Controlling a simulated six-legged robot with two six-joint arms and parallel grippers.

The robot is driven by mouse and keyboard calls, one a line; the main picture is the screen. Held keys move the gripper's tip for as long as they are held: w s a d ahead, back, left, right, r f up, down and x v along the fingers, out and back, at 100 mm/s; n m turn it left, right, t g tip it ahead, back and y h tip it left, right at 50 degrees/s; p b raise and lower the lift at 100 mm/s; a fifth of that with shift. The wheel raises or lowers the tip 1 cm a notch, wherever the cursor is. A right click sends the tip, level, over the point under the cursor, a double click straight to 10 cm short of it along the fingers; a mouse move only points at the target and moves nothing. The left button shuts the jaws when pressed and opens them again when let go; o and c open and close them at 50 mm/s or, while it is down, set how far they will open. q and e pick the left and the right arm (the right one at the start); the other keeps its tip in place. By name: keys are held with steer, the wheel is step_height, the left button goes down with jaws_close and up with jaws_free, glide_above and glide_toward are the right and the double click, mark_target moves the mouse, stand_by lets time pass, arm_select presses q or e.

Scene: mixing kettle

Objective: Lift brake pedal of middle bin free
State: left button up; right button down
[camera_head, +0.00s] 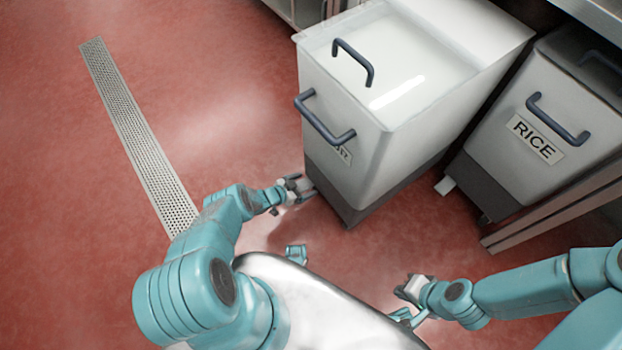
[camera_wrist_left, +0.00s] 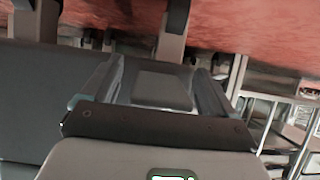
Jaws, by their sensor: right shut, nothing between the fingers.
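The middle bin (camera_head: 345,120) is a white bin with a clear lid, dark blue handles and a dark grey base. Its front label is mostly hidden behind the lower handle. My left gripper (camera_head: 297,188) is low at the near left corner of that base, close to the floor. Its fingers also show in the left wrist view (camera_wrist_left: 155,85); they stand apart. The brake pedal of the middle bin cannot be made out clearly; a grey plate lies between the fingers in the wrist view, and I cannot tell what it is. My right gripper (camera_head: 409,291) is shut and empty, away from the bins.
The RICE bin (camera_head: 500,170) stands to the right, with a pale pedal (camera_head: 445,185) at its base. A shelf edge (camera_head: 550,208) lies in front of it. A metal floor drain (camera_head: 135,130) runs along the left.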

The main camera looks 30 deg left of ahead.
arm_select(q)
steer(key=shift+r, duration=0.1)
steer(key=shift+s+a+r+p, duration=0.1)
steer(key=shift+s+r+p, duration=0.1)
steer(key=shift+p, duration=0.15)
steer(key=p+v, duration=0.4)
steer(key=v, duration=0.2)
steer(key=shift+s+p, duration=0.25)
steer(key=shift+p, duration=0.1)
steer(key=shift+s+a, duration=0.1)
